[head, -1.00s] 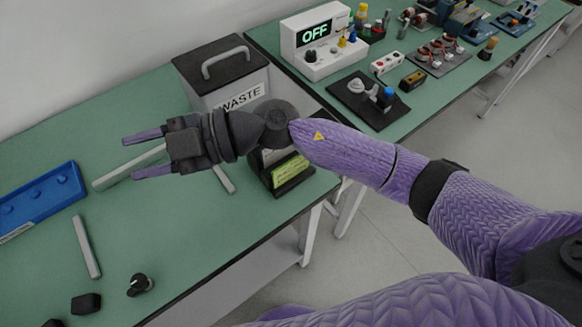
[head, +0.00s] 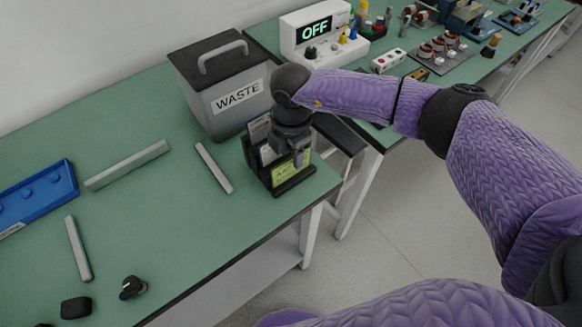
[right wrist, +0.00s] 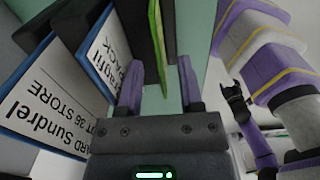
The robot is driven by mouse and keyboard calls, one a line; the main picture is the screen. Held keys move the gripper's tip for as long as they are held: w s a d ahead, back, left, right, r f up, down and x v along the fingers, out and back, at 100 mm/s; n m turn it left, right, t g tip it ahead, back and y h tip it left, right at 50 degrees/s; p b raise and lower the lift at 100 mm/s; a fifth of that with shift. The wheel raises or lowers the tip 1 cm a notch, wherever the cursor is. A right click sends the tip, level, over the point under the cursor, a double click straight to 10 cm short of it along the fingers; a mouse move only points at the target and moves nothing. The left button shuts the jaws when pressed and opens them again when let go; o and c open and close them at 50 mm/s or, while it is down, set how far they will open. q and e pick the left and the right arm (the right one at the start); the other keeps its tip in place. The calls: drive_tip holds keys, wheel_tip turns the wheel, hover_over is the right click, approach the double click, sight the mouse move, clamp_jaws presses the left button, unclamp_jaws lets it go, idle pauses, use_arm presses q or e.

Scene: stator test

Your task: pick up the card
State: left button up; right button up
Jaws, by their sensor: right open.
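A dark card holder (head: 262,178) stands near the right edge of the green table, with several cards upright in it. A yellow-green card (head: 292,172) is at its front right; the wrist view shows this card (right wrist: 157,40) nearly edge-on. White cards with blue edges and black text (right wrist: 45,105) are on the left there. My right gripper (head: 301,158) points down over the holder. In the wrist view its purple fingers (right wrist: 160,68) are open, with the green card's edge between them; contact cannot be told. A dark, gripper-like end of my other arm (right wrist: 234,95) is small at the right.
A grey waste bin (head: 225,95) stands just behind the holder. Pale bars (head: 213,167), a blue tray (head: 38,197) and a black knob (head: 132,287) lie to the left. A second table with a device reading OFF (head: 316,40) is behind my arm.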

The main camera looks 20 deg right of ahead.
drive_tip(key=shift+r, duration=0.1)
clamp_jaws()
idle(1.2)
